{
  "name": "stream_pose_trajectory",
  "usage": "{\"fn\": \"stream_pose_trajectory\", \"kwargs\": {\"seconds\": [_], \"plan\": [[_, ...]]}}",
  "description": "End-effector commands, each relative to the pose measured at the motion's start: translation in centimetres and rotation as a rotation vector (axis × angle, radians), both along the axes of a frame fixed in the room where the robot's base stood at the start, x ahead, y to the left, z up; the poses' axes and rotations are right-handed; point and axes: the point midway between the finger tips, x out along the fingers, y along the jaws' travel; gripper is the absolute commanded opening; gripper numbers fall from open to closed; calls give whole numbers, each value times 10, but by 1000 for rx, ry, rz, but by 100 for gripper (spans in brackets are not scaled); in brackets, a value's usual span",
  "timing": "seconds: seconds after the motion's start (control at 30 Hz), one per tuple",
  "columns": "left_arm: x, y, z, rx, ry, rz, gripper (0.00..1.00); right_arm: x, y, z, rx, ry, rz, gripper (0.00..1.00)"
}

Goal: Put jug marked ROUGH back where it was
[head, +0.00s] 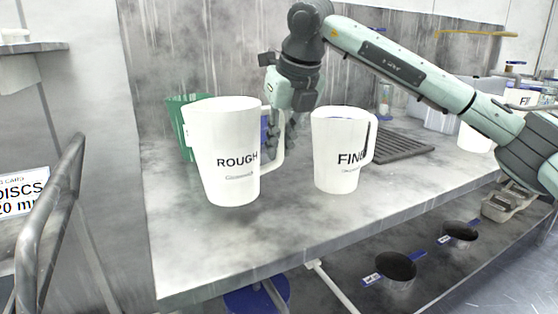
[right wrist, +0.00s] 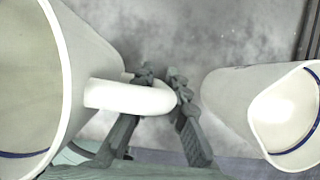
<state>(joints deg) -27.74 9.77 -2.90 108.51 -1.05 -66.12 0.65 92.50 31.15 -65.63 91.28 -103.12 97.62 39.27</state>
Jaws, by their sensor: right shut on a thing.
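The white jug marked ROUGH (head: 222,135) is upright at the left part of the grey bench (head: 200,255). Its large open mouth fills the left of the right wrist view (right wrist: 25,80). My right gripper (head: 278,140) reaches down from above and is shut on the jug's handle (right wrist: 130,96), its fingers on either side of it. I cannot tell whether the jug's base touches the bench. The white jug marked FINE (head: 338,165) stands upright to the right, apart from the ROUGH jug. My left gripper is not in view.
A green container (head: 186,125) stands behind the ROUGH jug. A dark ribbed mat (head: 400,147) lies right of the FINE jug. The bench's front left is clear.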

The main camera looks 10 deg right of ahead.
Motion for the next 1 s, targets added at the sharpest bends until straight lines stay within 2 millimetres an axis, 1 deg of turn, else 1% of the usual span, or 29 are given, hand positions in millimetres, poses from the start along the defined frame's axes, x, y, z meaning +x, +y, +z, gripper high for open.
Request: {"fn": "stream_pose_trajectory", "kwargs": {"seconds": [0.07, 0.3, 0.63, 0.73, 0.77, 0.8, 0.9, 1.0], "plan": [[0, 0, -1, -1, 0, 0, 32, 1, 0, -5, 1, 0, 0, 0], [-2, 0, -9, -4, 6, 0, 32, 0, -1, -37, 1, 2, -1, 0], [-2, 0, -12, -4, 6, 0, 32, 0, 0, -42, 2, -1, -1, 0], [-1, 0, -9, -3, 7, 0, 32, 0, 0, -43, 3, 0, -1, 0], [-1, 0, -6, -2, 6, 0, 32, 0, 0, -42, 1, 0, -1, 17], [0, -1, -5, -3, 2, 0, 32, 0, 0, -42, 1, 1, -1, 22], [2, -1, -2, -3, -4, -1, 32, 0, 0, -42, 1, 1, -1, 35], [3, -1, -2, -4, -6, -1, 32, 0, 0, -42, 1, 1, -1, 35]]}}
